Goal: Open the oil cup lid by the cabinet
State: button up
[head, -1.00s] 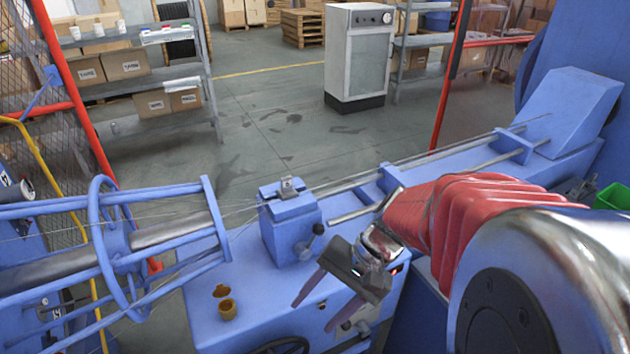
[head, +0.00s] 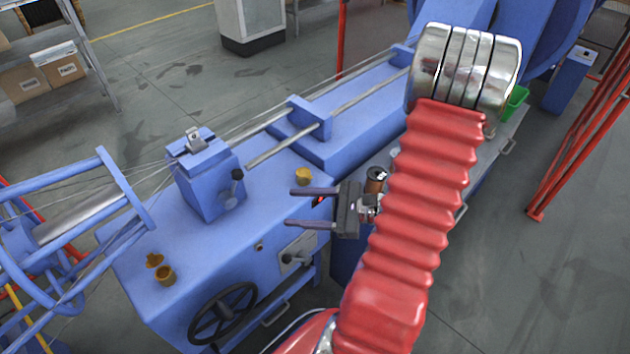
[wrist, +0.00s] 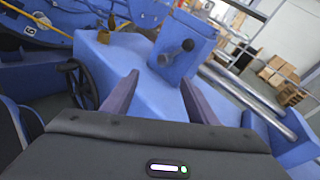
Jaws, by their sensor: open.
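A small ochre oil cup (head: 303,175) stands on the blue machine top, near its right end; its lid looks shut. A second ochre cup (head: 166,276) stands at the machine's front left, with its lid (head: 154,260) swung up. That cup shows small at the top left in the wrist view (wrist: 103,36). My gripper (head: 291,208) is open and empty, its fingers pointing left. In the head view its upper finger appears just below the shut cup, apart from it. In the wrist view my gripper (wrist: 160,78) has nothing between its fingers, and the shut cup does not show.
A blue block with a black-knobbed lever (head: 237,174) stands left of the shut cup. Steel rods (head: 285,143) and wires run behind it. A black handwheel (head: 222,313) is on the front face. A grey cabinet (head: 251,20) stands on the floor behind.

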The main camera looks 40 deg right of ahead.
aim_at(305, 174)
jog(key=s+d+f+m+t+h, duration=0.2)
jog(key=d+f+m+h, duration=0.1)
jog(key=d+m+h, duration=0.1)
jog(key=s+d+f+m+t+h, duration=0.3)
jog(key=d+m+h, duration=0.2)
jog(key=d, duration=0.4)
jog(key=shift+s+d+f+m, duration=0.2)
jog(key=shift+s+f+m, duration=0.15)
jog(key=shift+m, duration=0.25)
jog(key=shift+w, duration=0.15)
jog(key=shift+w+a, duration=0.15)
jog(key=shift+w, duration=3.3)
jog(key=shift+w+a, duration=0.1)
jog(key=shift+w, duration=3.3)
jog(key=shift+c, duration=0.3)
jog(key=c, duration=1)
